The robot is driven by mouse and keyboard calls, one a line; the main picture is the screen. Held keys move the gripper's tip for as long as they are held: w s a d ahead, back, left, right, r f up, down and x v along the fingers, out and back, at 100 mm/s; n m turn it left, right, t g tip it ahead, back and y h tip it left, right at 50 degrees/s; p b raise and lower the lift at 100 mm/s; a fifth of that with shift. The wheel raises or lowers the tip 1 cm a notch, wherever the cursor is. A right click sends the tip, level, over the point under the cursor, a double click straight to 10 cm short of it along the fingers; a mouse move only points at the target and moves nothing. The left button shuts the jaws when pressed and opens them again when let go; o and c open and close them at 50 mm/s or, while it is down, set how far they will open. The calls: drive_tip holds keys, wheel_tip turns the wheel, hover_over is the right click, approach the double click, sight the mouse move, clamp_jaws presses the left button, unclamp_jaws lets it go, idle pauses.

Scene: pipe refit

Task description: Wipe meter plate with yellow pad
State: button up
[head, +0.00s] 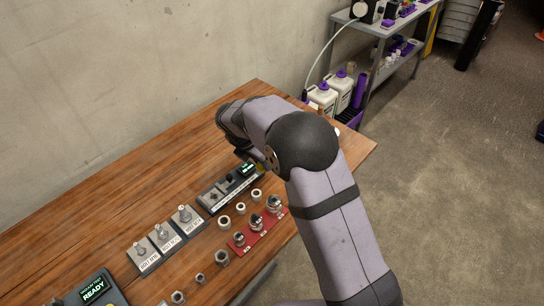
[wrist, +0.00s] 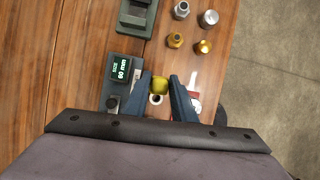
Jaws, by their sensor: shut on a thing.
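My gripper (wrist: 159,88) is shut on the yellow pad (wrist: 159,83), which shows between the two dark fingertips in the wrist view. In the head view my own arm hides most of the gripper. A dark gauge block with a lit display (wrist: 121,69) reading "SIZE 60 mm" lies just left of the fingers; the display also shows in the head view (head: 246,169). I cannot tell for sure which surface is the meter plate, or whether the pad touches anything.
Several metal fittings (wrist: 181,10) stand right of the gauge block in the wrist view. A red strip (head: 259,232) with fittings, labelled bolt holders (head: 164,237) and a READY box (head: 98,290) share the wooden table (head: 90,230). A shelf (head: 385,50) stands beyond.

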drive_tip(key=s+a+r+n+p, duration=0.2)
drive_tip(key=s+a+n+p, duration=0.1)
drive_tip(key=s+a+p, duration=0.4)
drive_tip(key=w+a+f+n+t+y+b, duration=0.1)
drive_tip(key=a+f+n+y, duration=0.1)
drive_tip(key=a+n, duration=0.3)
drive_tip(key=shift+w+a+f+y, duration=0.35)
drive_tip(key=shift+a+f, duration=0.35)
drive_tip(key=shift+a, duration=0.45)
drive_tip(key=shift+f, duration=0.15)
